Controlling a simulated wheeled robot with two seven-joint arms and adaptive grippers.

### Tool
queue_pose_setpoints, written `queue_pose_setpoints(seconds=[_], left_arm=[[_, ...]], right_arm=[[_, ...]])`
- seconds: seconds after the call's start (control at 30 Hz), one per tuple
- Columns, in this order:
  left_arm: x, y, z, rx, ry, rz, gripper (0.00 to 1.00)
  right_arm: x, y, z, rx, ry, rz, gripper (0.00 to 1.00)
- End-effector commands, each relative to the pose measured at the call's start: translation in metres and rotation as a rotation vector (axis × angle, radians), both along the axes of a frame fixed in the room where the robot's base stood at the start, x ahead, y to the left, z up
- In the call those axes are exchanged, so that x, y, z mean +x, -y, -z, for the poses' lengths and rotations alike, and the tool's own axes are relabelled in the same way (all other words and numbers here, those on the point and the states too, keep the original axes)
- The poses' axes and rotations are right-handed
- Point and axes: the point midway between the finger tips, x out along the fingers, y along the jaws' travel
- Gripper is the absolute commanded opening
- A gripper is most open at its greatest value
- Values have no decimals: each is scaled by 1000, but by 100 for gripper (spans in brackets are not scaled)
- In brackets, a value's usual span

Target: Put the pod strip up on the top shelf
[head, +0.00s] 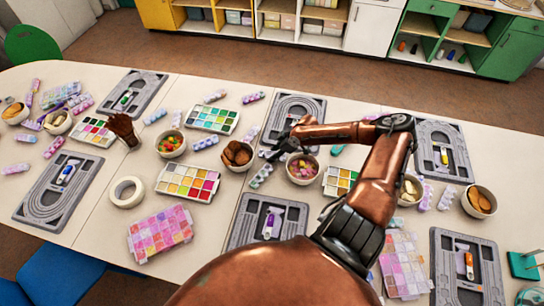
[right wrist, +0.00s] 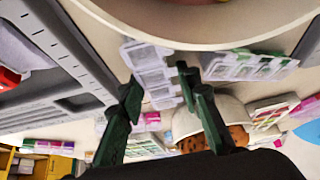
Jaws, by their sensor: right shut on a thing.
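My right gripper (head: 272,153) reaches over the middle of the table in the head view. In the right wrist view its dark green fingers (right wrist: 160,88) are shut on a clear, whitish pod strip (right wrist: 150,68) with several compartments. The strip sticks out past the fingertips. In the head view a pale strip (head: 261,176) shows just below the gripper, beside a bowl of brown cookies (head: 237,154). I cannot tell how far it is off the table. Low cabinets with open shelves (head: 420,25) stand along the far wall.
The white table (head: 90,240) is crowded with grey trays (head: 268,222), paint palettes (head: 188,182), bowls and several other pod strips (head: 155,116). A bowl of colourful pieces (head: 302,168) stands close right of the gripper. Open floor (head: 200,55) lies between table and cabinets.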

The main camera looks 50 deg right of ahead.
Motion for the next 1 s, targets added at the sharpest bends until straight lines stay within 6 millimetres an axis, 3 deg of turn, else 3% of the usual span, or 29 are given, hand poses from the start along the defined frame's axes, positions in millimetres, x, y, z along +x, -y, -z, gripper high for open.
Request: queue_pose_setpoints(seconds=[0.27,0.5,0.83,1.0], left_arm=[[0,0,-1,0,0,0,40],[1,0,-5,0,2,0,40],[4,0,-22,0,7,0,40],[5,0,-26,0,8,0,40]], right_arm=[[0,0,-6,-1,2,0,1],[1,1,-36,-2,3,-1,1],[-35,-40,-95,-2,-2,-6,1],[-57,-64,-106,-2,-3,-4,1]])
